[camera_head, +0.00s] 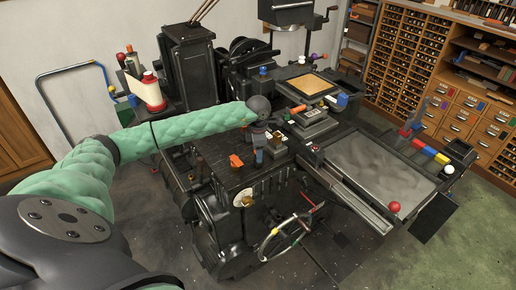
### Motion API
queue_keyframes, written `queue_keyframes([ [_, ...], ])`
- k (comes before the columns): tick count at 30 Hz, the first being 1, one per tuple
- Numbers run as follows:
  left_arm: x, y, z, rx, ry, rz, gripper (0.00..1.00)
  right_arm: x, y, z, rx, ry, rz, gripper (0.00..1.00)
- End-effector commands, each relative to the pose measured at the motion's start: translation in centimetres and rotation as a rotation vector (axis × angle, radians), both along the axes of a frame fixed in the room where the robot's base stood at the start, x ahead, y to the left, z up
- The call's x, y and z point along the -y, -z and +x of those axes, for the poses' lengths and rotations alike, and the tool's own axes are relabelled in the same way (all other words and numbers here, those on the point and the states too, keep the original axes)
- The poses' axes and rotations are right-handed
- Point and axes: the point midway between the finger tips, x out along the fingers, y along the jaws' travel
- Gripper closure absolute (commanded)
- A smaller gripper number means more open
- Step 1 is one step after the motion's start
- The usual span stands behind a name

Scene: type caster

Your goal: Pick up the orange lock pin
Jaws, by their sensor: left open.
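An orange piece (236,161), which looks like the lock pin, lies on the dark flat top (222,177) of the casting machine in the middle of the head view. My left arm reaches in from the left, and my left gripper (258,158) points down just to the right of the orange piece. The gripper is open, and a gap shows between it and the orange piece. The fingers are small and dark in this view, so their exact height over the machine top is hard to tell. My right gripper is out of view.
A second small orange part (299,108) sits further back on the machine. A grey table (370,165) with a red ball knob (394,207) extends to the right. A spoked handwheel (283,238) stands in front. Type-case shelves (412,50) line the back right.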

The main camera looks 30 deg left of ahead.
Motion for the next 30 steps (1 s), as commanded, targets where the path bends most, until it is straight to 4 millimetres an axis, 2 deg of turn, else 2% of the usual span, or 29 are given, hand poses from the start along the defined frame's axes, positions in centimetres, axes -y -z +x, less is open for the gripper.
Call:
queue_keyframes([
  [5, 0.0, 0.0, 0.0, 0.000, 0.000, 0.000, 0.46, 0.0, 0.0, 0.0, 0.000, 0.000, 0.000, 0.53],
  [8, 0.0, 0.0, 0.0, 0.000, 0.000, 0.000, 0.62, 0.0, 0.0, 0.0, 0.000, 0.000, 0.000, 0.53],
  [13, 0.0, 0.0, 0.0, 0.000, 0.000, 0.000, 0.95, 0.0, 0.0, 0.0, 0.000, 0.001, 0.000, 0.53],
  [23, 0.0, -0.4, 0.0, 0.001, 0.000, 0.000, 0.95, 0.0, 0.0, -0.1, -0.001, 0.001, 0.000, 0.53],
  [26, 0.0, -1.4, 0.1, 0.002, 0.000, -0.001, 0.95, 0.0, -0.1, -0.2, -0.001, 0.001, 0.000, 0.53],
  [30, -0.1, -4.0, 0.1, 0.004, 0.000, 0.001, 0.95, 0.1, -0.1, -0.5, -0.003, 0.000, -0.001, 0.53],
])
